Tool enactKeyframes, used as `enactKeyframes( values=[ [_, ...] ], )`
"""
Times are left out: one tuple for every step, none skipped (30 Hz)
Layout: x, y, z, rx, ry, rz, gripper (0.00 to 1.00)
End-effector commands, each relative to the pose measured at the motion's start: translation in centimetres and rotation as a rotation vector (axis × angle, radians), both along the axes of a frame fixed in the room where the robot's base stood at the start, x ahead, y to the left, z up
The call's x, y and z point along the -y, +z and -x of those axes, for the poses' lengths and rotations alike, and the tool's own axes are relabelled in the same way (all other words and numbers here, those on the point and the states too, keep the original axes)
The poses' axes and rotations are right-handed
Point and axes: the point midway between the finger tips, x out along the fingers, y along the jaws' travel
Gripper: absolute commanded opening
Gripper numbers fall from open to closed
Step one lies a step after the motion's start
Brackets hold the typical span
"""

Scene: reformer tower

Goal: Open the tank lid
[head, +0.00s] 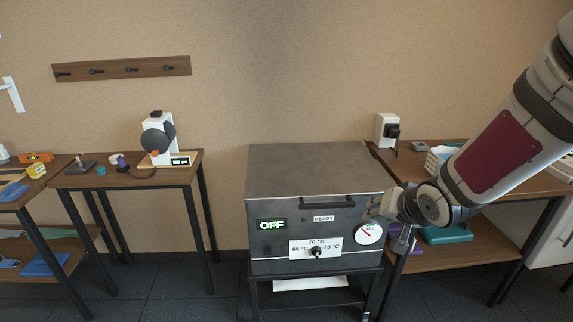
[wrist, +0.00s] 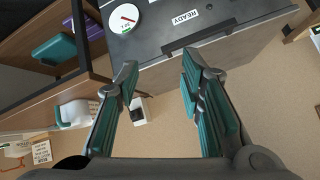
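The tank (head: 270,243) is a grey metal box on a black stand, in the middle of the head view. Its flat lid (head: 315,168) lies closed on top. A black bar handle (head: 327,203) runs along the upper front; it also shows in the wrist view (wrist: 200,37). My gripper (head: 378,207) is at the tank's front right corner, beside the dial, to the right of the handle. In the wrist view my gripper (wrist: 160,72) is open, with nothing between its teal-padded fingers, and the handle lies beyond the fingertips, apart from them.
The tank front carries an OFF display (head: 271,224), a READY label (head: 324,218), a round dial (head: 369,233) and a temperature knob (head: 317,252). A wooden shelf table (head: 420,160) stands close on the right. Another table (head: 130,178) stands left, with a floor gap between.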

Motion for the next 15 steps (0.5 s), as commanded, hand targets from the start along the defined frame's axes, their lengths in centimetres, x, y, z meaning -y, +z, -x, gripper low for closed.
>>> enactKeyframes(
  values=[
    [-0.1, -3.4, -1.5, 0.021, -0.009, -0.078, 0.35],
    [-0.3, -4.6, -2.3, 0.041, -0.012, -0.127, 0.35],
    [-0.6, -6.1, -3.2, 0.068, -0.015, -0.198, 0.35],
    [-0.9, -7.2, -3.8, 0.089, -0.020, -0.252, 0.35],
    [-1.1, -8.2, -4.4, 0.111, -0.024, -0.310, 0.35],
    [-1.5, -9.4, -5.1, 0.139, -0.031, -0.390, 0.35],
    [-1.7, -10.2, -5.6, 0.162, -0.036, -0.453, 0.35],
    [-2.0, -11.0, -6.1, 0.185, -0.043, -0.516, 0.35],
    [-2.3, -11.8, -6.6, 0.216, -0.051, -0.601, 0.35],
    [-2.4, -12.3, -6.9, 0.239, -0.058, -0.665, 0.35],
    [-2.5, -12.7, -7.1, 0.261, -0.065, -0.728, 0.35],
    [-2.6, -13.1, -7.4, 0.291, -0.074, -0.807, 0.35],
    [-2.6, -13.3, -7.6, 0.312, -0.079, -0.864, 0.35],
    [-2.6, -13.5, -7.7, 0.332, -0.086, -0.916, 0.35],
    [-2.6, -13.5, -7.9, 0.358, -0.092, -0.980, 0.35]
  ],
)
